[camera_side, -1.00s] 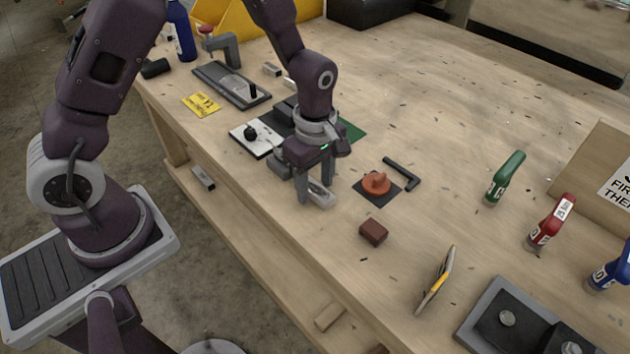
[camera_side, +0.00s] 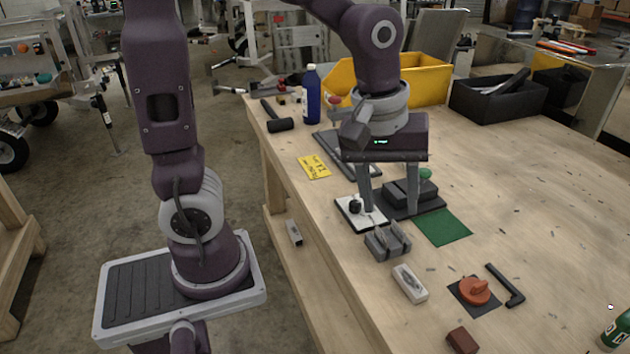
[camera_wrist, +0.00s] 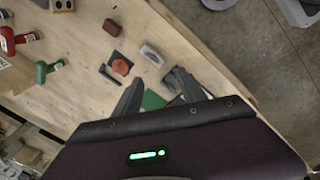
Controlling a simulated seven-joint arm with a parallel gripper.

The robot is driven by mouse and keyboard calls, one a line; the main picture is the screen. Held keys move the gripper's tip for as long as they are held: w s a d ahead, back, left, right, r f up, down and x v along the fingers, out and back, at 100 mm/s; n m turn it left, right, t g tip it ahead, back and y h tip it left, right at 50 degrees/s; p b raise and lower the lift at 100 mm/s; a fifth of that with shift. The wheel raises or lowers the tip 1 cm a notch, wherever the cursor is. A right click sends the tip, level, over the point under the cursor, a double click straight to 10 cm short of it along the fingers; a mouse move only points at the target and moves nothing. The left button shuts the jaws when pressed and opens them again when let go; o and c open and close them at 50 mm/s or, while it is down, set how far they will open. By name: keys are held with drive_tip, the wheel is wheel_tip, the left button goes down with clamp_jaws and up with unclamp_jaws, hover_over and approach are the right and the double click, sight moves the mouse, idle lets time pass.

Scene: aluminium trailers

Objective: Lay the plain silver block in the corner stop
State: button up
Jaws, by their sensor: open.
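The plain silver block (camera_side: 410,283) lies flat on the wooden table, left of the orange knob; it also shows in the wrist view (camera_wrist: 152,56). My gripper (camera_side: 391,203) is open and apart from it, farther back and above the table. It also shows in the wrist view (camera_wrist: 158,90). A dark grey plate with raised parts (camera_side: 428,207), perhaps the corner stop, sits behind and partly hidden by my gripper. I cannot make out its corner. A notched grey metal piece (camera_side: 386,242) stands between my gripper and the silver block.
A white plate with a black knob (camera_side: 356,207) lies left of my gripper, a green mat (camera_side: 442,227) right. The orange knob (camera_side: 474,290), a black angled rod (camera_side: 505,285) and a red-brown block (camera_side: 462,340) lie nearer.

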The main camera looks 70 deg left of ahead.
drive_tip(key=s+a+r+m+t, duration=0.2)
drive_tip(key=s+r+m, duration=0.3)
drive_tip(key=s, duration=0.3)
drive_tip(key=shift+m, duration=0.7)
drive_tip(key=shift+o, duration=0.4)
drive_tip(key=s+m, duration=0.2)
drive_tip(key=s+m+t, duration=0.1)
drive_tip(key=s, duration=0.1)
drive_tip(key=shift+s+a+r+y, duration=0.1)
drive_tip(key=shift+a+y, duration=0.2)
drive_tip(key=shift+s+m, duration=0.25)
drive_tip(key=shift+m, duration=0.25)
